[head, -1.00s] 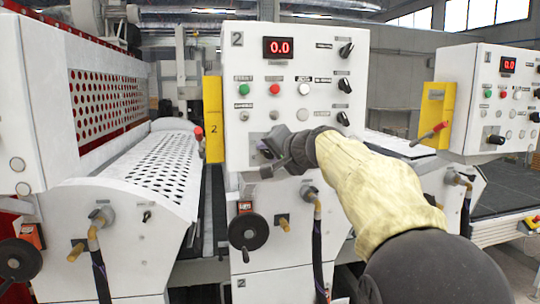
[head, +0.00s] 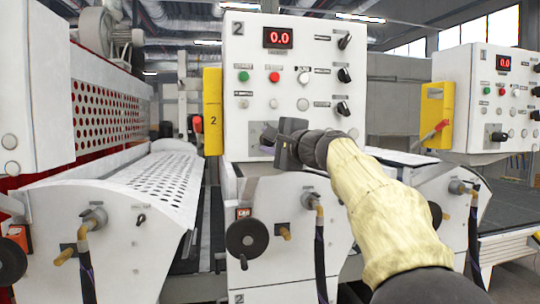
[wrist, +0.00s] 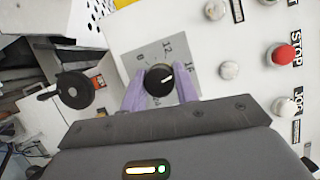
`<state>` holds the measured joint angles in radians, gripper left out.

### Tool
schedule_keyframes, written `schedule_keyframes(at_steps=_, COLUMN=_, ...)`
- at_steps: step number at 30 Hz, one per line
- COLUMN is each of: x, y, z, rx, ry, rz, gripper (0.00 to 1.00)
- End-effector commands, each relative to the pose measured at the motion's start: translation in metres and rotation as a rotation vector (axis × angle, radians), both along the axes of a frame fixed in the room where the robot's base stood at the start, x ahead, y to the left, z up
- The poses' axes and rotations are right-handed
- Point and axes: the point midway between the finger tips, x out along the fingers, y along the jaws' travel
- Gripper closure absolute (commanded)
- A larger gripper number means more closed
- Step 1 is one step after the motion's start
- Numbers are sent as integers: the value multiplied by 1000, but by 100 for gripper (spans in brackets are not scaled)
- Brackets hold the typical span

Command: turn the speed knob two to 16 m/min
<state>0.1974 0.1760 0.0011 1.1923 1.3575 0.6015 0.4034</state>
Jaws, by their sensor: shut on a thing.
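The speed knob is a small round black knob (wrist: 159,78) with a white pointer line, on a grey dial plate with printed numbers, in the wrist view. The pointer points to the right and slightly up in that view. My gripper (wrist: 160,88) has its two purple fingers shut on the knob, one on each side. The red display (head: 278,38) on this panel reads 0.0.
Above the gripper are a green button (head: 244,76), a red button (head: 274,77) and black selector switches (head: 343,75). A yellow box (head: 212,110) flanks the panel on the left. A handwheel (head: 247,238) is below. A second panel (head: 470,90) stands at right.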

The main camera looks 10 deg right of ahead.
Motion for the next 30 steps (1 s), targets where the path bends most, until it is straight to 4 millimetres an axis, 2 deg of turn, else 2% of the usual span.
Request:
schedule_keyframes(at_steps=1, x=1, y=-1, z=-7, rx=34, ry=2, rz=-1, gripper=93)
schedule_keyframes(at_steps=12, x=1, y=0, z=-4, rx=190, ry=4, rz=-1, gripper=93)
schedule_keyframes(at_steps=26, x=1, y=-1, z=-3, rx=203, ry=6, rz=-2, gripper=93)
schedule_keyframes(at_steps=27, x=1, y=-1, z=-3, rx=203, ry=5, rz=-2, gripper=62)
schedule_keyframes(at_steps=29, x=1, y=-1, z=-3, rx=203, ry=4, rz=-1, gripper=50)
schedule_keyframes(at_steps=30, x=1, y=0, z=-3, rx=203, ry=4, rz=-1, gripper=49)
